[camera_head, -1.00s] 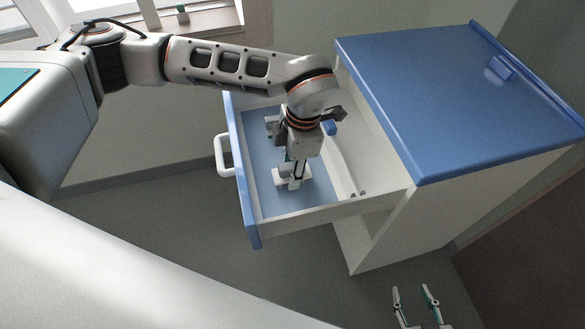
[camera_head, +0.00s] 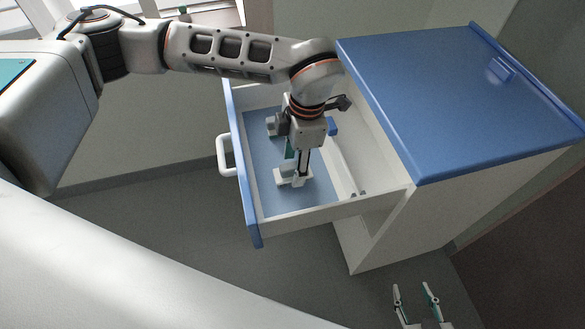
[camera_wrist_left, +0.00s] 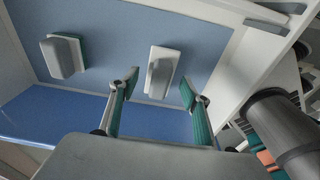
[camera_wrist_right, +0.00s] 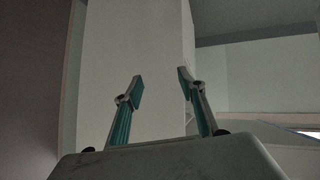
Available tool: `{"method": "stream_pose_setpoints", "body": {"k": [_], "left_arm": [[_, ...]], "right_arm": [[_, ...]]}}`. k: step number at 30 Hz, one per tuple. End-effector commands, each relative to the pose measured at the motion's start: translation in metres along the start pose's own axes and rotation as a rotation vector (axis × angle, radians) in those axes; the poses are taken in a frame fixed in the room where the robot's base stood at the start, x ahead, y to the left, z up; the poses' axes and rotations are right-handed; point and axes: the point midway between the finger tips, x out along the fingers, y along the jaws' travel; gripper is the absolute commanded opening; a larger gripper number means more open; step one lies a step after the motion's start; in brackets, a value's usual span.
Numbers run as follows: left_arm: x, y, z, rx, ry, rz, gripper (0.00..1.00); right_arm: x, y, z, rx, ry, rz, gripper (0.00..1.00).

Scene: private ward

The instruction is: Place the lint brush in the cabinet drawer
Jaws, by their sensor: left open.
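The cabinet drawer (camera_head: 320,213) is pulled out, with a blue floor and white walls. Two similar brush-like things, each with a pale base and a grey handle, lie apart on its floor. One (camera_wrist_left: 163,72) lies between my left fingertips in the left wrist view and under them in the head view (camera_head: 283,180). The other (camera_wrist_left: 62,55) lies to the left in the left wrist view. I cannot tell which is the lint brush. My left gripper (camera_head: 300,168) points down into the drawer, open, nothing clamped. My right gripper (camera_head: 416,296) is open and empty, outside the drawer.
The blue-topped cabinet (camera_head: 450,95) stands right of the drawer. The drawer's white handle (camera_head: 222,155) sticks out on the left. The floor in front is clear.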

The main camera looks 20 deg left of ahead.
Motion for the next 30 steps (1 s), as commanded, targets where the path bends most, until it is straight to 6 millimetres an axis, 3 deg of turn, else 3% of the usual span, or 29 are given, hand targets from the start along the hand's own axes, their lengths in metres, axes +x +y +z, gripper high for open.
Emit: {"method": "stream_pose_setpoints", "body": {"k": [3,12,18,30], "left_arm": [[-0.032,0.001,0.001,0.0,-0.006,0.008,0.47],[-0.081,0.001,0.0,-0.001,-0.003,0.004,0.47],[-0.092,0.0,0.0,0.0,-0.001,0.001,0.47],[-0.093,0.0,0.0,0.0,0.0,0.0,0.47]], "right_arm": [[-0.002,0.001,-0.003,0.003,0.001,0.003,0.4],[-0.004,0.001,-0.008,0.015,0.007,0.003,0.4],[-0.004,0.0,-0.005,0.016,0.001,0.001,0.4],[-0.004,0.0,-0.006,0.014,0.003,0.0,0.4]]}}
